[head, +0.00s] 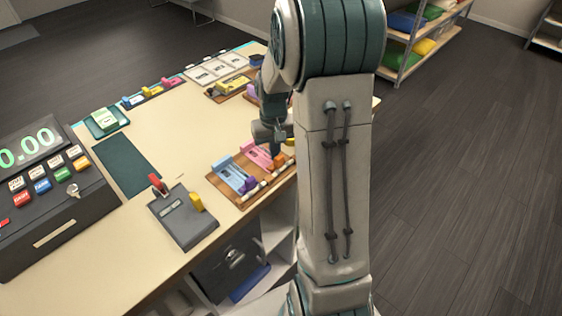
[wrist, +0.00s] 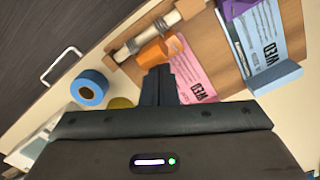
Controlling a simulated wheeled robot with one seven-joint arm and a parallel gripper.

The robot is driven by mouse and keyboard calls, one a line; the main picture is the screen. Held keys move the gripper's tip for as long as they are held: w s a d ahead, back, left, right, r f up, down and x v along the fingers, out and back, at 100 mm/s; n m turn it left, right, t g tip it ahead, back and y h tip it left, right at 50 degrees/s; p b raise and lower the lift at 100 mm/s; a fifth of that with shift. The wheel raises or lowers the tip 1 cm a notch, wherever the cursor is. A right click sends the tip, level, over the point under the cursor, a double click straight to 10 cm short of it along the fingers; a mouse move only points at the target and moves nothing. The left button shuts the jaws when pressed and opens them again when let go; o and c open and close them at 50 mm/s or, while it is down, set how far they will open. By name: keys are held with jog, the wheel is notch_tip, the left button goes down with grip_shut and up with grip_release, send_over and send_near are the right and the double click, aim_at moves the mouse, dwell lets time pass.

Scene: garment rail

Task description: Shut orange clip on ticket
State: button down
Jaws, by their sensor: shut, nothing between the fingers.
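The orange clip (head: 278,160) sits at the near end of the pink ticket (head: 258,156) on a wooden board (head: 242,202). In the wrist view the orange clip (wrist: 153,52) overlaps the end of the pink ticket (wrist: 194,72); whether it is fully closed on it I cannot tell. My gripper (wrist: 158,72) is shut and empty, its tips just beside the orange clip; whether they touch it is unclear. In the head view my gripper (head: 272,146) is just above the pink ticket, partly hidden by my arm.
A blue ticket (wrist: 264,36) with a purple clip (wrist: 238,8) lies beside the pink one. A pale rod (wrist: 158,28) runs along the board's edge. A blue tape roll (wrist: 90,88) is near. A grey device (head: 184,218) and a cash register (head: 50,215) stand left.

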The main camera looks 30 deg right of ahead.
aim_at(279, 156)
jog(key=s+r+p, duration=0.1)
jog(key=s+r, duration=0.1)
jog(key=r, duration=0.1)
jog(key=shift+s+r, duration=0.1)
jog(key=shift+s, duration=0.1)
jog(key=shift+r+p, duration=0.45)
jog(key=shift+r, duration=0.2)
jog(key=shift+s+r+p, duration=0.15)
jog(key=shift+r+p, duration=0.3)
jog(key=shift+r, duration=0.3)
jog(key=shift+s+d+r+p, duration=0.1)
jog(key=shift+s+r+p, duration=0.05)
jog(key=shift+r+p, duration=1.2)
jog(key=shift+r+b, duration=0.2)
jog(key=shift+b, duration=0.1)
jog(key=s+a+r+t, duration=0.1)
jog(key=s+a+r, duration=0.2)
jog(key=s, duration=0.2)
jog(key=s+a+r+n+t+b, duration=0.1)
jog(key=s+a+r, duration=0.2)
jog(key=s, duration=0.3)
jog(key=s+a+r+n+t+b, duration=0.1)
jog(key=s+a+r+t, duration=0.1)
jog(key=s+a+r, duration=0.1)
jog(key=shift+s+a, duration=0.8)
jog(key=shift+s, duration=0.45)
